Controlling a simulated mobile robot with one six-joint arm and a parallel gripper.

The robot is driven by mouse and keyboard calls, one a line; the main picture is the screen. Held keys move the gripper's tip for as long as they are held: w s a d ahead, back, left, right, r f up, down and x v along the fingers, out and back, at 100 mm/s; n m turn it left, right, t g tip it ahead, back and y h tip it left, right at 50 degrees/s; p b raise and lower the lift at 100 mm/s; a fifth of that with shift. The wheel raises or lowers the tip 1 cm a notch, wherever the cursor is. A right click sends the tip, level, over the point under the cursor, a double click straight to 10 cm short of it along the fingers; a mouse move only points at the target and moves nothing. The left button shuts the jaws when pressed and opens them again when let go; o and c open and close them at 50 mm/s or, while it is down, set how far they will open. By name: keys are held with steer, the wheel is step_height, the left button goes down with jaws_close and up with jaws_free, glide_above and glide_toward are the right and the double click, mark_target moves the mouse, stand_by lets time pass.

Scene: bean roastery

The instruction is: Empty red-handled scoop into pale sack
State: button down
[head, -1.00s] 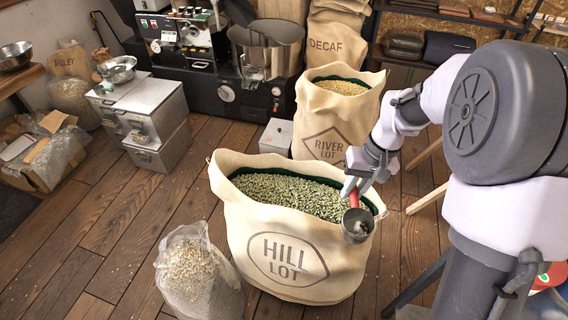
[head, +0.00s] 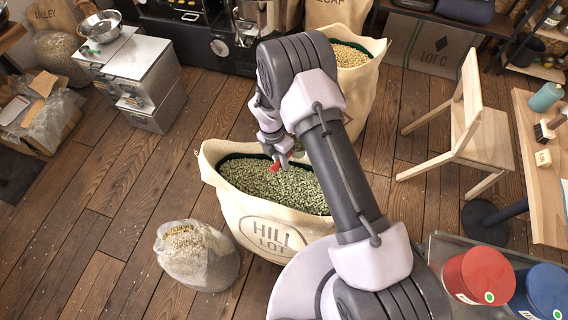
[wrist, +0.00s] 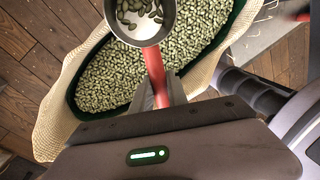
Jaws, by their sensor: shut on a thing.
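My gripper (head: 277,158) is shut on the red handle (wrist: 155,76) of the scoop. In the wrist view the scoop's round metal bowl (wrist: 166,25) is at the top, with several green beans inside. The bowl is not clear in the head view, where the red handle (head: 274,166) shows over the back left part of a big cream sack (head: 222,200) marked HILL LOT. That sack is open, has a dark green lining and is filled with green beans (head: 270,188). My arm hides its right side. I cannot tell the scoop's height above the beans.
A clear bag of pale beans (head: 197,262) stands on the floor at front left. Another cream sack of yellowish beans (head: 370,85) stands behind my arm. A wooden chair (head: 470,140) and red and blue tins (head: 480,275) are at right.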

steer(key=s+a+f+n+p, duration=0.1)
steer(key=s+a+n+p, duration=0.1)
steer(key=n, duration=0.2)
steer(key=s+a+f+n+t+p, duration=0.1)
steer(key=s+a+f+n+p, duration=0.1)
steer(key=n, duration=0.3)
steer(key=s+a+f+n+t+p, duration=0.1)
steer(key=s+a+f+n+p, duration=0.1)
steer(key=s+a+n, duration=0.1)
steer(key=shift+a+f+n, duration=0.25)
steer(key=shift+a+n, duration=0.35)
steer(key=shift+n, duration=0.2)
